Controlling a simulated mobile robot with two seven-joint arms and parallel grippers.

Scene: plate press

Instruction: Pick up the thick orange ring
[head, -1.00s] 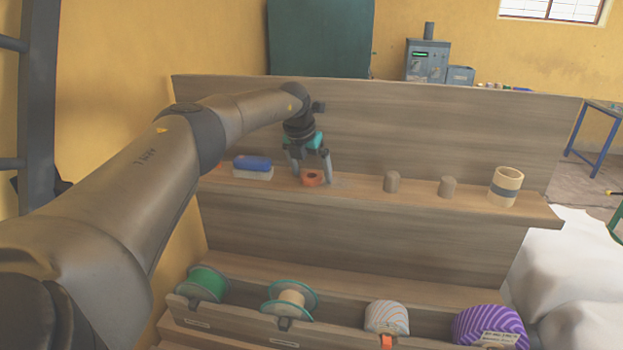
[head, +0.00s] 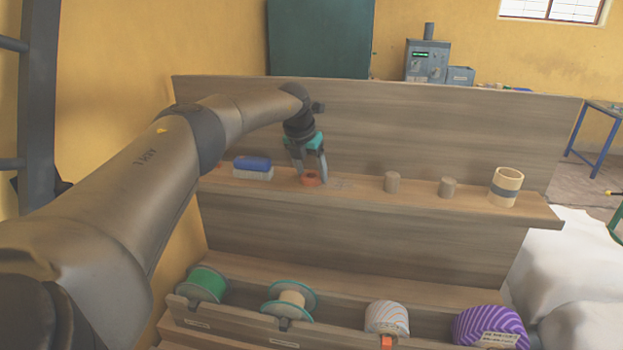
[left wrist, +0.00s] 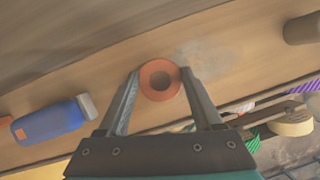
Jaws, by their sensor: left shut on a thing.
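The thick orange ring (head: 311,180) lies on the wooden shelf, right of the blue and white block. In the left wrist view the ring (left wrist: 145,80) sits between the fingertips, its round hole facing the camera. My left gripper (head: 312,179) reaches down from above and is shut on the ring, one finger on each side. It also shows in the left wrist view (left wrist: 160,82). The ring appears to rest on the shelf still. My right gripper is not in view.
On the shelf (head: 430,200) stand a blue and white block (head: 253,168), two grey-brown cylinders (head: 392,182) (head: 447,187) and a tan roll (head: 504,187). A back panel rises behind. Spools and rolls sit in a lower trough. The shelf just right of the ring is clear.

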